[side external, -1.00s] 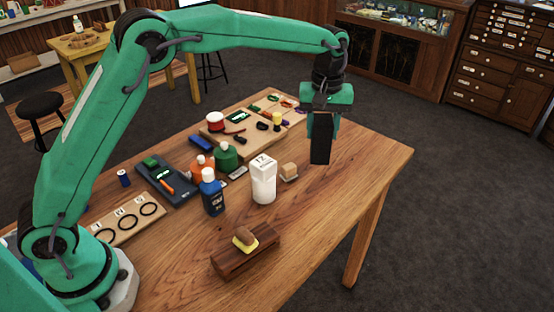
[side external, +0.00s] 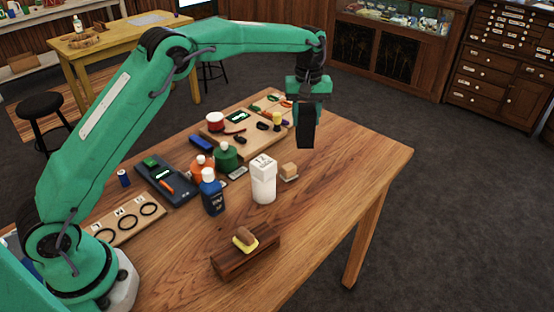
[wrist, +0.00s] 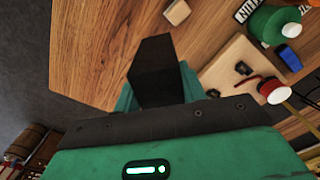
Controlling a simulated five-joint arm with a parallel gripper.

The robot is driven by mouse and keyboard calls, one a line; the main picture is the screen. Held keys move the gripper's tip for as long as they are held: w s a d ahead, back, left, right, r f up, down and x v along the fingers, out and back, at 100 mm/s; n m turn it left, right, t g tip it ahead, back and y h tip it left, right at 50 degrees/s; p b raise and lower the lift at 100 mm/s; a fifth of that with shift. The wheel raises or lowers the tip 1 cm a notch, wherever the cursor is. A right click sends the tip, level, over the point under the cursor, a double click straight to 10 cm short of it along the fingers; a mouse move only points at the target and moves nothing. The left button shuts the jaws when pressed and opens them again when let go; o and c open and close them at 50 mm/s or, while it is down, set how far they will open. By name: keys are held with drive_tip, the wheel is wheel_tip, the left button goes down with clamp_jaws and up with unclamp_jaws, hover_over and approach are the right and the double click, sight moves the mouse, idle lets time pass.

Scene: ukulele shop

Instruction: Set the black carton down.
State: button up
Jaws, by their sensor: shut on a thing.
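The black carton (side external: 306,133) is a dark upright block hanging below my gripper (side external: 308,108) in the side view. My gripper's green fingers are shut on it. The carton shows over the far right part of the wooden table (side external: 345,180), and its lower end appears clear of the wood, though the exact gap is hard to tell. In the wrist view the black carton (wrist: 153,62) sticks out between the green fingers of my gripper (wrist: 157,95), with bare wood beyond it.
A wooden board with small parts (side external: 245,142) lies just left of the carton. A small tan block (side external: 289,170) and a white bottle (side external: 263,180) stand nearer the camera. A green bottle (side external: 226,158) is further left. The table's right end is bare.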

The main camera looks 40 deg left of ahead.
drive_tip(key=w+a+f, duration=0.3)
drive_tip(key=a+f, duration=0.1)
drive_tip(key=a, duration=0.2)
drive_tip(key=shift+w, duration=0.3)
drive_tip(key=shift+f, duration=0.15)
drive_tip(key=shift+f, duration=1.95)
drive_tip(key=shift+f, duration=0.15)
drive_tip(key=o, duration=1)
wheel_tip(320, 180, up, 12)
